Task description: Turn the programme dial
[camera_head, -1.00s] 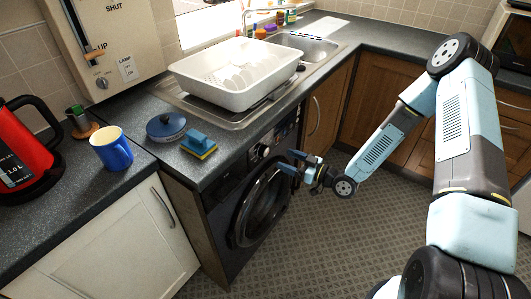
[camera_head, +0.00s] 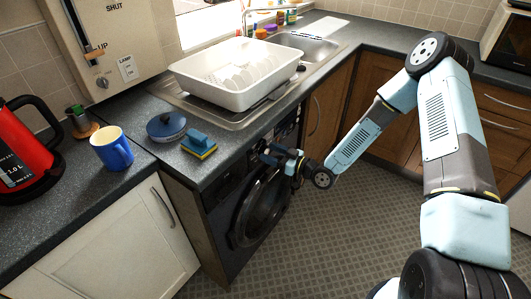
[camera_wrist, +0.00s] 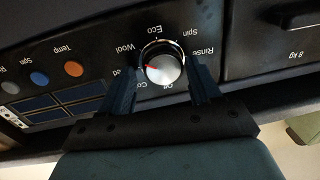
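The programme dial (camera_wrist: 163,68) is a round silver knob with a red pointer mark on the black washing machine's panel. In the wrist view the mark points left, between the labels Wool and Co. My gripper (camera_wrist: 162,85) is open, with one finger on each side of the dial and visible gaps between fingers and knob. In the head view my gripper (camera_head: 272,153) is in front of the upper panel of the washing machine (camera_head: 225,215) and hides the dial.
An orange button (camera_wrist: 73,69) and a blue button (camera_wrist: 39,79) sit left of the dial in the wrist view.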

